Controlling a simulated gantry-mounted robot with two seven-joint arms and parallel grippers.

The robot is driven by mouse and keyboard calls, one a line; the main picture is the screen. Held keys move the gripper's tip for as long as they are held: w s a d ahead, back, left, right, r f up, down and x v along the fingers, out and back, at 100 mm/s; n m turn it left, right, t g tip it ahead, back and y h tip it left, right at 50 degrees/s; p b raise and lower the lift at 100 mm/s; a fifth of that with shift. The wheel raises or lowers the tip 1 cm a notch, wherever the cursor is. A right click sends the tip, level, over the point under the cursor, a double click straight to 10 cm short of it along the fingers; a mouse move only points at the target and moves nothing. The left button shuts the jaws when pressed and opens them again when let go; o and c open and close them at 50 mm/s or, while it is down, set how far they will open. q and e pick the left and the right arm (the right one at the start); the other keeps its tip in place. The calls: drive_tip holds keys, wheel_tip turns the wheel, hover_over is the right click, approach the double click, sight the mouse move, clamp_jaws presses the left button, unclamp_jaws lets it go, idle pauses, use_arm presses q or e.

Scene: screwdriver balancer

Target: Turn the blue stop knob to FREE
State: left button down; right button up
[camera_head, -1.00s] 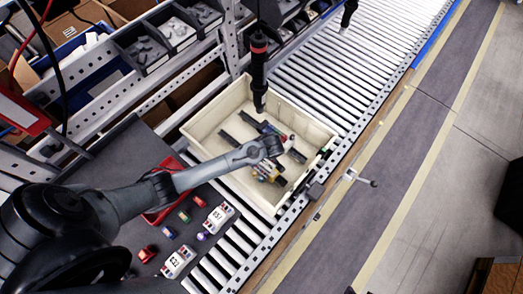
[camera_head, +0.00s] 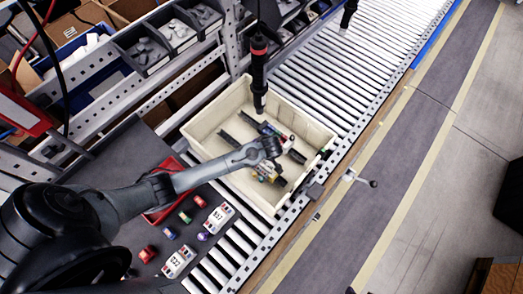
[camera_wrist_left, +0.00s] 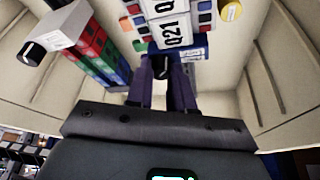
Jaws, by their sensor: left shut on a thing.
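My left gripper (camera_wrist_left: 162,88) reaches down into the cream crate (camera_head: 205,122). In the left wrist view its two fingers are shut around a small dark knob (camera_wrist_left: 160,66) with a pale mark, set against a blue part. The knob looks nearly black here, and I cannot read any FREE marking. Just beyond it is a white unit labelled Q21 (camera_wrist_left: 175,28), with small coloured blocks along its sides. In the head view my arm partly hides this unit. My right gripper is not in view.
A black screwdriver (camera_head: 260,75) hangs upright over the crate's back side. Another black knob (camera_wrist_left: 34,54) sits on a white block at the left in the wrist view. A yellow knob (camera_wrist_left: 230,10) is at the upper right.

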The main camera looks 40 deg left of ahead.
use_arm(q)
drive_tip(key=m+p, duration=0.1)
drive_tip(key=m, duration=0.1)
drive_tip(key=m+t+p, duration=0.1)
drive_tip(key=p, duration=0.1)
drive_tip(key=shift+s+r+m+h, duration=0.15)
drive_tip(key=shift+r+m+h, duration=0.05)
drive_tip(key=shift+m+h, duration=0.2)
drive_tip(key=m+h+p, duration=0.1)
drive_tip(key=m, duration=0.1)
drive_tip(key=m+t+p, duration=0.1)
drive_tip(key=m+p, duration=0.1)
drive_tip(key=m, duration=0.1)
drive_tip(key=shift+a+m+h, duration=0.2)
drive_tip(key=shift+m+h, duration=0.1)
drive_tip(key=shift+h, duration=0.1)
drive_tip(key=m+p, duration=0.1)
drive_tip(key=m+h, duration=0.1)
drive_tip(key=m, duration=0.1)
drive_tip(key=shift+a+f+m+t+p, duration=0.1)
drive_tip(key=shift+a+m+t+p, duration=0.05)
drive_tip(key=shift+m+t+p, duration=0.2)
drive_tip(key=shift+f+m+h, duration=0.1)
drive_tip(key=shift+m+h, duration=0.9)
drive_tip(key=shift+m, duration=1.15)
drive_tip(key=c, duration=1)
unclamp_jaws()
